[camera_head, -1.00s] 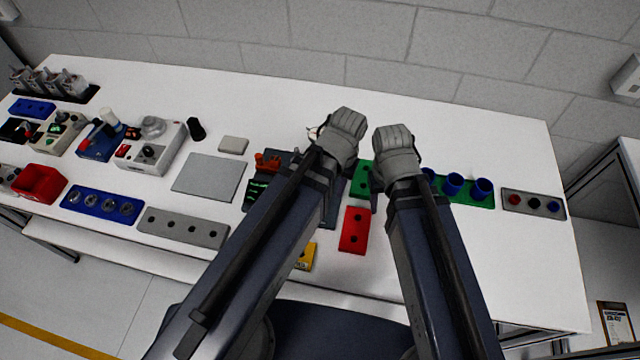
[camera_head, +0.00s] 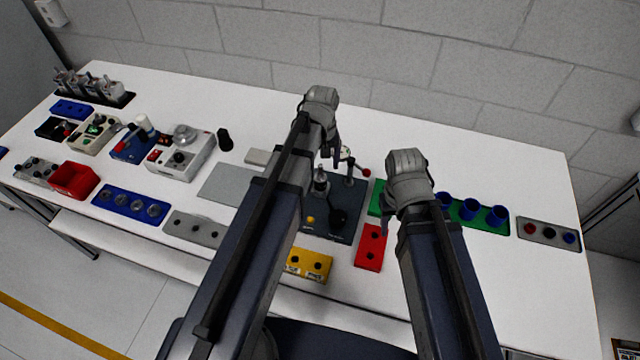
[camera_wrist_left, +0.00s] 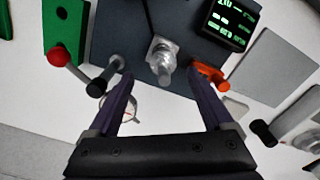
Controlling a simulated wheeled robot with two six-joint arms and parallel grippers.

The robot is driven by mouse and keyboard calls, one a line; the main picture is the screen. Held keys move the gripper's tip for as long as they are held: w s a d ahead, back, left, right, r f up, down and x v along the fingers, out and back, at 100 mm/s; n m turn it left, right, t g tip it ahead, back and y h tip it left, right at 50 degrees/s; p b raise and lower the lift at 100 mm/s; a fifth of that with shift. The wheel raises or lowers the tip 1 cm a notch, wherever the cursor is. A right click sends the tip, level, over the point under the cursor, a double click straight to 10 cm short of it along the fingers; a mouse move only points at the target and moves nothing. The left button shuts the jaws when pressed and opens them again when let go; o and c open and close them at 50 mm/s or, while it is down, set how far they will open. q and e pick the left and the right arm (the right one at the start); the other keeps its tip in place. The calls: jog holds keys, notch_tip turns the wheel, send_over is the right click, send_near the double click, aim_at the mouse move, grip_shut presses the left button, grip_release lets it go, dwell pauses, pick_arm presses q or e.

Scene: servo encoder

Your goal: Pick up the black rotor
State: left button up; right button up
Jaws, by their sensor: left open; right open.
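A black round piece (camera_head: 549,233) sits between a red and a blue one in a grey tray (camera_head: 524,229) at the far right. A black cylinder (camera_head: 224,139) stands on the table left of centre; it also shows in the left wrist view (camera_wrist_left: 263,132). I cannot tell which is the black rotor. My left gripper (camera_head: 330,152) is open and empty above the dark fixture (camera_head: 345,232). In the left wrist view, its spread fingers (camera_wrist_left: 161,80) flank the fixture's silver post (camera_wrist_left: 162,52) from above. My right gripper (camera_head: 387,212) is by the green holder, its fingers partly hidden.
The fixture has a red-balled lever (camera_head: 366,173) and, in the wrist view, an orange clamp (camera_wrist_left: 208,73) and a display (camera_wrist_left: 228,20). A red block (camera_head: 370,250), a yellow block (camera_head: 308,264) and a green holder with blue cups (camera_head: 470,210) are close by.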

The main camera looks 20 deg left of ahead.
aim_at(320, 172)
pick_arm(q)
jog(key=shift+f, duration=0.1)
pick_arm(e)
jog(key=shift+f, duration=0.1)
pick_arm(q)
jog(key=f+b, duration=0.5)
jog(key=shift+s+a+f, duration=0.1)
jog(key=shift+s+a, duration=0.1)
jog(key=shift+s, duration=0.05)
pick_arm(e)
notch_tip(320, 172, down, 5)
jog(key=shift+f, duration=0.1)
pick_arm(q)
grip_shut()
dwell(0.5)
